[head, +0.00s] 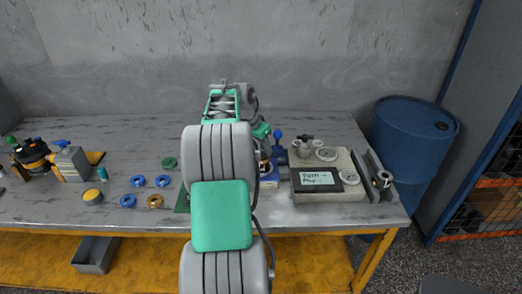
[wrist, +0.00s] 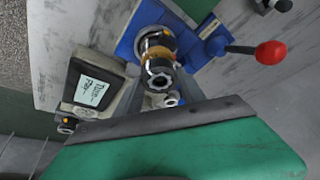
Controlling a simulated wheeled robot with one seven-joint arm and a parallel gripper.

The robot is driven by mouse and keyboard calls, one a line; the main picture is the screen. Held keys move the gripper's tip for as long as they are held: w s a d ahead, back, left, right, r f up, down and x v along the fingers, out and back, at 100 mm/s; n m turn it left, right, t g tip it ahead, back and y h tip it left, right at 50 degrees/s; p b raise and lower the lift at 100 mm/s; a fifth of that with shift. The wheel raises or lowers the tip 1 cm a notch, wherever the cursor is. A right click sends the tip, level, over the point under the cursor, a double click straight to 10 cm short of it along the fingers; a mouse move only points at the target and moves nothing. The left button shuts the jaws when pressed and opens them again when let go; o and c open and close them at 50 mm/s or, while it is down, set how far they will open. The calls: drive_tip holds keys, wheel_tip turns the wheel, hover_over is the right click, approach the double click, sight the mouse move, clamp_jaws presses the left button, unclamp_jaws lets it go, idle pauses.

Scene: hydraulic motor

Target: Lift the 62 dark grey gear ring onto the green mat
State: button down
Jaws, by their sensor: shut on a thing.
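My gripper (wrist: 158,78) shows in the wrist view beyond its green housing. Its grey fingers are closed on a toothed metal ring (wrist: 160,83), which I take to be the gear ring. The ring lies in line with a black and yellow cylinder on a blue fixture (wrist: 126,46); I cannot tell whether they touch. In the head view my arm hides the gripper and ring. The green mat (head: 182,201) shows as a strip left of my arm. A green patch (wrist: 197,7) at the top of the wrist view seems to be the same mat.
A red-knobbed lever (wrist: 268,52) sticks out beside the fixture. A pale block with a labelled dark box (head: 316,180) and metal parts stands right. The table's front left is fairly clear.

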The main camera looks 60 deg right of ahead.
drive_tip(key=s+a+r+b, duration=0.2)
drive_tip(key=s+a+r, duration=0.5)
drive_tip(key=a+r, duration=0.4)
drive_tip(key=shift+a+r, duration=0.35)
drive_tip(key=shift+a, duration=0.2)
drive_tip(key=shift+r, duration=0.1)
drive_tip(key=shift+r+p, duration=0.7)
drive_tip(key=shift+p, duration=0.1)
drive_tip(key=shift+f, duration=0.1)
